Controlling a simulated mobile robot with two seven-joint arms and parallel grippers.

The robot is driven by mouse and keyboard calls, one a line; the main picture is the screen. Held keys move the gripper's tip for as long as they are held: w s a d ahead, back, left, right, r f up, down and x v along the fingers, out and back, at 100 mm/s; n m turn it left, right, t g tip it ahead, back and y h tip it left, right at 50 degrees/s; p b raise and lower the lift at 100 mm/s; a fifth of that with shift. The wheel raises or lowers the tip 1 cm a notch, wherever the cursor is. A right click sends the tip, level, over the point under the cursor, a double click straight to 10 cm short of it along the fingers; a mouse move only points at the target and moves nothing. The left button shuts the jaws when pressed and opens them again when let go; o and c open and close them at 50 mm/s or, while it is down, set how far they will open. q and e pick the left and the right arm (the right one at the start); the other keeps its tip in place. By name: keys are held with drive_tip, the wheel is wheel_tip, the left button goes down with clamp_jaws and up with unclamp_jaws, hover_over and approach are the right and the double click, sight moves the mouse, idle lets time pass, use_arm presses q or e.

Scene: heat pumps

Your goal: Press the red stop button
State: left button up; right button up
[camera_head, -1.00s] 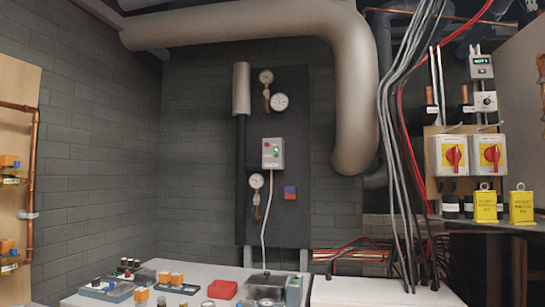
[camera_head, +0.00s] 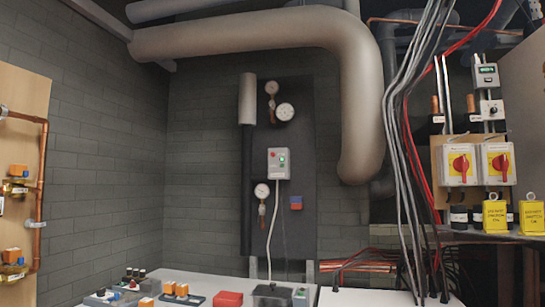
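A small grey control box (camera_head: 279,164) hangs on the dark wall panel at the centre of the head view. A small red button (camera_head: 272,153) sits at its upper left, with a green lit spot (camera_head: 282,161) near its middle. A pale cable runs down from the box. Neither of my grippers shows in this view, so nothing of mine is seen touching the box.
A white table (camera_head: 205,285) at the bottom holds trays, small parts and a red box (camera_head: 228,299). Gauges (camera_head: 285,112) surround the control box. At the right are red rotary switches (camera_head: 461,163), yellow tags (camera_head: 495,215) and hanging cables. A large pipe (camera_head: 250,33) runs overhead.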

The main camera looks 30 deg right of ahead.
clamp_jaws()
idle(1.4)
